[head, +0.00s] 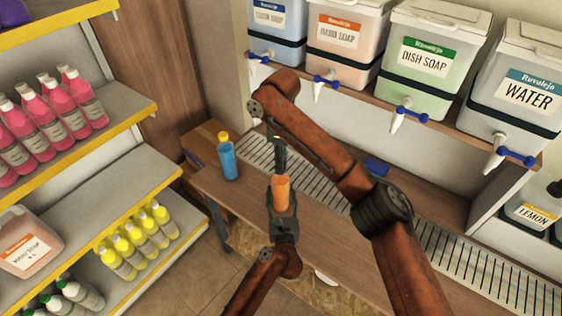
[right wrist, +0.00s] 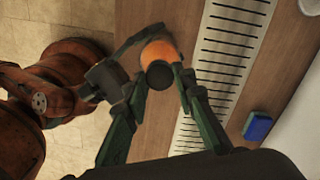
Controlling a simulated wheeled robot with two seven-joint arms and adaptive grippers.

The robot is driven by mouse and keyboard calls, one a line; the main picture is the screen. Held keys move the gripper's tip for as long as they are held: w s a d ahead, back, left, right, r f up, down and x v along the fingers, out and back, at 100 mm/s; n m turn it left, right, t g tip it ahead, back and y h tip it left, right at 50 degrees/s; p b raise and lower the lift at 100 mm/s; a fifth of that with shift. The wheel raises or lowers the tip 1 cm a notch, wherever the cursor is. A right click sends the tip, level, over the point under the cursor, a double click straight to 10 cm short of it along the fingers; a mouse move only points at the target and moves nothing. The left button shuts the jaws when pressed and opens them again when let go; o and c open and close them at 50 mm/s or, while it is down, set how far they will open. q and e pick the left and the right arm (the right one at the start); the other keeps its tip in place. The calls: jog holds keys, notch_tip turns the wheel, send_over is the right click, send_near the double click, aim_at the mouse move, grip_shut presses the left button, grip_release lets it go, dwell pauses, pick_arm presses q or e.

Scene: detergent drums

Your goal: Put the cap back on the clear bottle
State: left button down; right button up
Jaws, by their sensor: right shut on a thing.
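The bottle (head: 282,193) shows orange and stands upright in my left gripper (head: 283,208), which is closed around its lower part above the table. The bottle also shows in the right wrist view (right wrist: 160,50). My right gripper (head: 280,165) points down from above and is shut on a small dark round cap (right wrist: 160,75). In the right wrist view the cap lies between the fingertips and overlaps the edge of the bottle's outline. In the head view the fingers hide the cap, and I cannot tell whether it touches the bottle's neck.
A blue bottle with a yellow cap (head: 228,158) stands on the wooden table (head: 212,186). A slotted drain strip (head: 460,268) runs along the table. A blue sponge (head: 376,167) lies by the wall. Drums with taps (head: 427,60) line the shelf above. Shelves of bottles stand left.

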pick_arm(q)
jog(key=shift+d, duration=0.1)
pick_arm(e)
jog(key=o, duration=0.7)
jog(key=shift+c, duration=0.2)
jog(key=shift+r, duration=2.25)
jog(key=o, duration=0.6)
jog(key=shift+c, duration=0.2)
notch_tip(320, 180, up, 12)
